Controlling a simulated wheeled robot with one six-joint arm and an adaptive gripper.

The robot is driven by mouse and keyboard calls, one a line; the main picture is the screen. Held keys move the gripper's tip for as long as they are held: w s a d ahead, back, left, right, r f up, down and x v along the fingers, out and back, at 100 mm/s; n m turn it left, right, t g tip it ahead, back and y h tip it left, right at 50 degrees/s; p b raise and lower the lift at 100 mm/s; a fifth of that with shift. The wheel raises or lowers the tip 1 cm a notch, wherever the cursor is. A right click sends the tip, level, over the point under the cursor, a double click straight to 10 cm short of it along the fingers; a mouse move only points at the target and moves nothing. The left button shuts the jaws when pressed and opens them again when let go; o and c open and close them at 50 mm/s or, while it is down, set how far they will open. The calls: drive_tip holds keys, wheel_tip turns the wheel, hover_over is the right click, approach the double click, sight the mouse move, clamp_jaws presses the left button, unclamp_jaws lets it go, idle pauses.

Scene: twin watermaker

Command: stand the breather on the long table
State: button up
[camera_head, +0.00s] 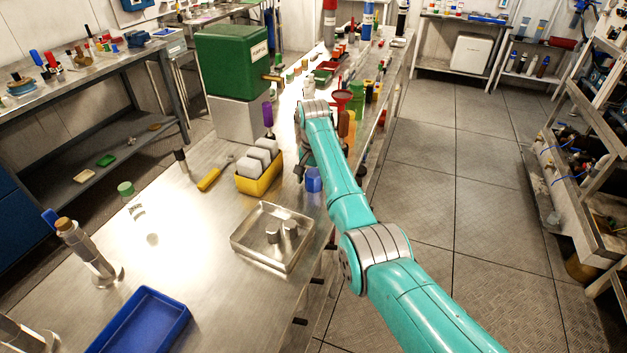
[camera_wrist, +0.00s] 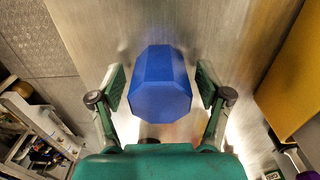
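A blue faceted piece (camera_wrist: 160,85), which I take to be the breather, lies between the fingers of my gripper (camera_wrist: 160,88) in the wrist view. A gap shows on each side of it, so the fingers are open and apart from it. In the head view the blue piece (camera_head: 314,181) is at the right edge of the long steel table (camera_head: 215,220), beside the yellow bin. My gripper (camera_head: 306,170) is at it there, partly hidden by my arm. I cannot tell whether its base touches the table top.
The yellow bin (camera_head: 262,184) with white blocks stands close by on the left. A green box (camera_head: 232,60) stands behind. The table's middle left is mostly clear.

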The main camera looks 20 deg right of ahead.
sight(314, 173)
wheel_tip(314, 173, up, 12)
drive_tip(key=shift+r, duration=0.15)
idle(0.6)
drive_tip(key=shift+s, duration=0.1)
